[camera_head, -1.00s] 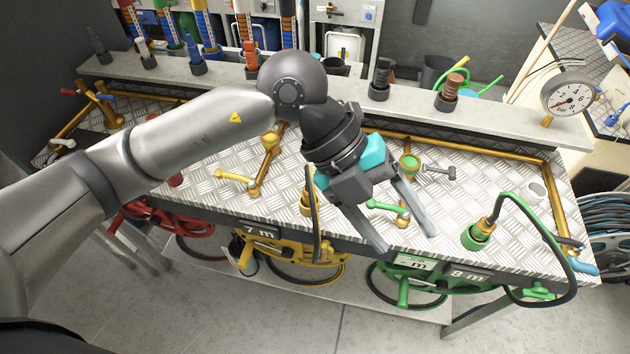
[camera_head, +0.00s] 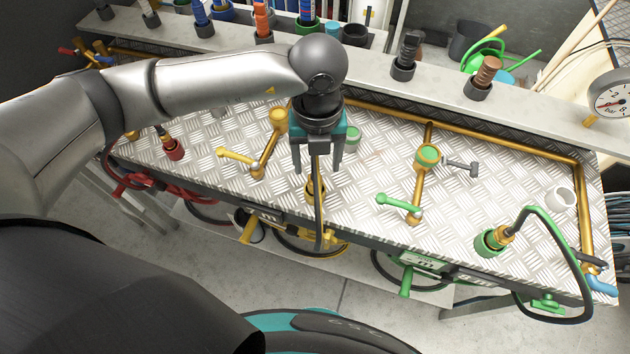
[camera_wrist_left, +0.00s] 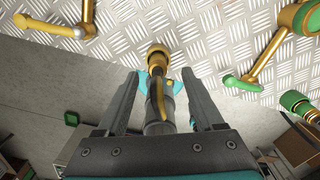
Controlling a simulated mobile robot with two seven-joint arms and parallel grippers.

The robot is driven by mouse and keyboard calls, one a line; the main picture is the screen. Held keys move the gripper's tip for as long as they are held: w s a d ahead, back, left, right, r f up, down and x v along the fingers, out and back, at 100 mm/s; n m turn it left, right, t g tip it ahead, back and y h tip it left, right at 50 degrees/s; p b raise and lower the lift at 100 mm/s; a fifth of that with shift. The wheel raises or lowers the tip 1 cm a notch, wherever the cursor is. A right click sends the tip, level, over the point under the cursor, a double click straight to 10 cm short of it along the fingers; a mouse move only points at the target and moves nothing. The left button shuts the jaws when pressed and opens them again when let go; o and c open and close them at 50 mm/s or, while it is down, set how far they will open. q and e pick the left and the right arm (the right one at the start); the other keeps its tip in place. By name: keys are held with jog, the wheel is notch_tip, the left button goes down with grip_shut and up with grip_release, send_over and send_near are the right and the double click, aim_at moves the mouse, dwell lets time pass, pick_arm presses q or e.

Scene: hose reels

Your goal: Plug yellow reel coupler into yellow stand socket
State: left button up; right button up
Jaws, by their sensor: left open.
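The yellow reel coupler (camera_head: 317,190) stands in its yellow holder near the table's front edge, its dark hose curving down to the yellow reel (camera_head: 318,246). My left gripper (camera_head: 317,169) is open and points down over it. In the left wrist view the coupler (camera_wrist_left: 159,98) shows between the spread fingers (camera_wrist_left: 158,98); I cannot tell whether they touch it. The yellow stand socket (camera_head: 279,119) tops a brass pipe behind and left of the coupler, with a yellow-handled valve (camera_head: 236,156) beside it. My right gripper is not in view.
The green stand (camera_head: 427,158) and green coupler (camera_head: 492,240) are to the right. The red coupler (camera_head: 172,149) is to the left. A brass pipe and a ledge with holders run along the back. Bare checker plate lies between the stands.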

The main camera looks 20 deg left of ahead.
aim_at(315, 178)
pick_arm(q)
jog(key=shift+s+a+f, duration=0.1)
jog(key=shift+s+f, duration=0.05)
jog(key=shift+f, duration=1.4)
jog(key=shift+s+f, duration=0.15)
jog(key=shift+f, duration=1.35)
jog(key=shift+c, duration=0.2)
grip_shut()
